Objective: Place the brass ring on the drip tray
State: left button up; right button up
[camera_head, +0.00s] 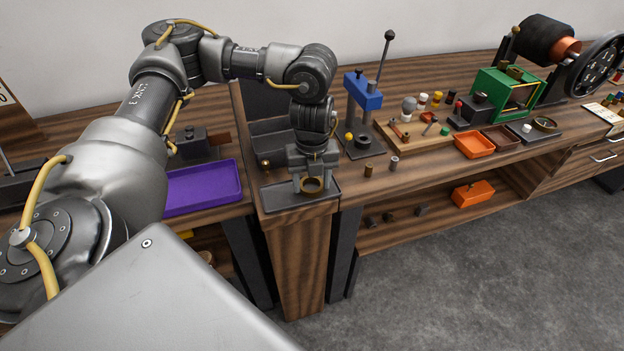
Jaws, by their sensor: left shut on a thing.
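My left gripper (313,177) points down at the front edge of the bench, left of the picture's middle. It is shut on the brass ring (312,191), a small gold-coloured band that shows between and below the fingertips. Directly below is a shallow dark grey tray (279,198), which looks like the drip tray. The ring shows over the tray's right half. I cannot tell whether it touches the tray floor. My right gripper is not in view.
A purple tray (205,188) lies left of the grey one. A press with a blue head (363,92) stands to the right behind the gripper. Small cylinders (368,170), an orange bin (475,145) and a green-framed machine (502,95) stand farther right. The front right bench strip is mostly clear.

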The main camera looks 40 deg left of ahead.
pick_arm(q)
jog(key=shift+d+r, duration=0.1)
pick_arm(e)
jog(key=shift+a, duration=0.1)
pick_arm(q)
jog(key=o, duration=0.6)
jog(key=shift+f, duration=0.2)
jog(key=o, duration=0.5)
jog(key=shift+c, duration=0.2)
jog(key=shift+r, duration=0.3)
notch_tip(320, 180, up, 12)
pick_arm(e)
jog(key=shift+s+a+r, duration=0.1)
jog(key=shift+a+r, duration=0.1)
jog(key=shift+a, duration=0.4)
pick_arm(q)
jog(key=shift+f, duration=0.1)
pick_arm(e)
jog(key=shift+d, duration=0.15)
